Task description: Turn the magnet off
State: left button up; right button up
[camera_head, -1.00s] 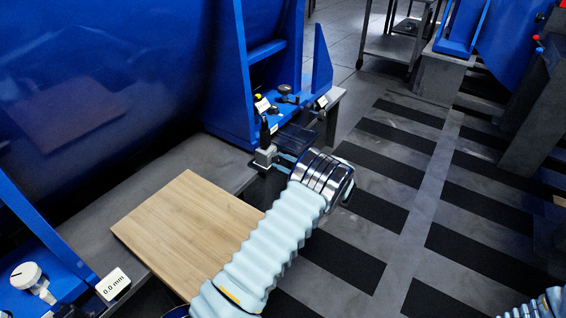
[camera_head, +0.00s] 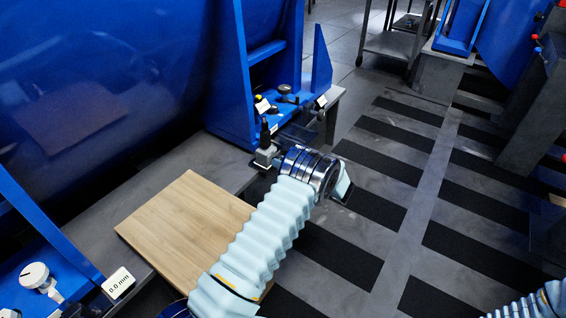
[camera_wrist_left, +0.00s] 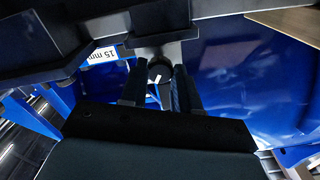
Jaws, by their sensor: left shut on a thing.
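The grey magnet base (camera_head: 265,156) stands at the near end of the blue bracket in the head view, with a dark upright part above it. My left gripper (camera_head: 284,148) is beside it, mostly hidden behind my own wrist. In the left wrist view, the fingers of my left gripper (camera_wrist_left: 160,94) are shut on a small dark round knob (camera_wrist_left: 160,70) with a white mark. The knob's exact setting cannot be told. My right gripper is not in view; only part of my right arm shows at the lower right of the head view.
A wooden board (camera_head: 185,225) lies under my left arm. A dial gauge (camera_head: 35,275) and a 0.0 mm display (camera_head: 118,282) are at lower left. The blue bracket (camera_head: 235,85) rises behind my gripper. Striped floor (camera_head: 400,215) lies open to the right.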

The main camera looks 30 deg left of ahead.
pick_arm(q)
jog(key=shift+m, duration=0.4)
jog(key=o, duration=1.1)
jog(key=shift+c, duration=0.2)
jog(key=shift+d, duration=0.1)
jog(key=s+d, duration=0.1)
jog(key=d, duration=1.2)
jog(key=shift+d, duration=0.35)
jog(key=shift+a+p, duration=0.1)
jog(key=shift+p, duration=0.2)
